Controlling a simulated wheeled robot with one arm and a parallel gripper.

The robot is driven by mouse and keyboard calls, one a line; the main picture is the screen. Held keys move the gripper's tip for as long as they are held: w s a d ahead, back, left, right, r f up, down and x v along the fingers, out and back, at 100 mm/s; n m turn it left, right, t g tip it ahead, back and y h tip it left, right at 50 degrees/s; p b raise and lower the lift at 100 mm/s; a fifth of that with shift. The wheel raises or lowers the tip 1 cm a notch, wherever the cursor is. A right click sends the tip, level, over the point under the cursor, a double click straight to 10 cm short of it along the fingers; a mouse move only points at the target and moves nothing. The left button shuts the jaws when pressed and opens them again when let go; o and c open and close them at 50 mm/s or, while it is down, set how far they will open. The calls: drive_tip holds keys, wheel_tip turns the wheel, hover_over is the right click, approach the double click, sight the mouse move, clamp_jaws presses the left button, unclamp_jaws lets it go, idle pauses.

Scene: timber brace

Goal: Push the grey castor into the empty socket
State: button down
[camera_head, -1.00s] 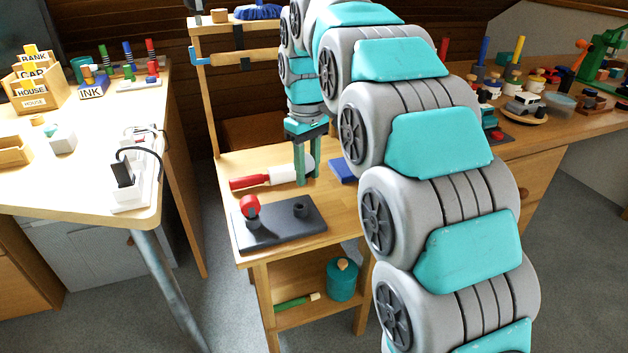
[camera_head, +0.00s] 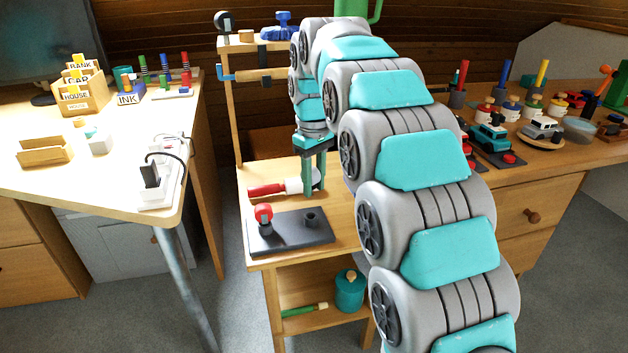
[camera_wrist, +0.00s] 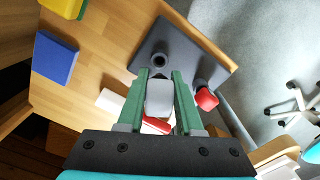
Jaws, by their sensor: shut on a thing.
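The grey castor (camera_wrist: 159,98) is between the two green fingers of my gripper (camera_wrist: 158,82) in the wrist view, and the jaws are shut on it. In the head view my gripper (camera_head: 313,192) points down, just behind the dark base plate (camera_head: 289,241). The empty socket (camera_head: 311,216) is a short dark ring on the plate's right part; it also shows in the wrist view (camera_wrist: 160,60), ahead of the fingertips. A red castor (camera_head: 264,213) stands in the plate's other socket. The fingers largely hide the grey castor in the head view.
A red-handled tool (camera_head: 266,189) with a white part lies on the wooden bench behind the plate, under my gripper. A blue block (camera_wrist: 55,57) and a yellow block lie on the bench. A teal canister (camera_head: 350,293) stands on the shelf below.

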drive_tip(key=shift+f+b, duration=0.9)
drive_tip(key=shift+f, duration=1.75)
drive_tip(key=shift+f, duration=0.95)
drive_tip(key=shift+r, duration=0.1)
idle(0.8)
drive_tip(key=shift+r, duration=0.7)
drive_tip(key=shift+f, duration=0.8)
idle(2.0)
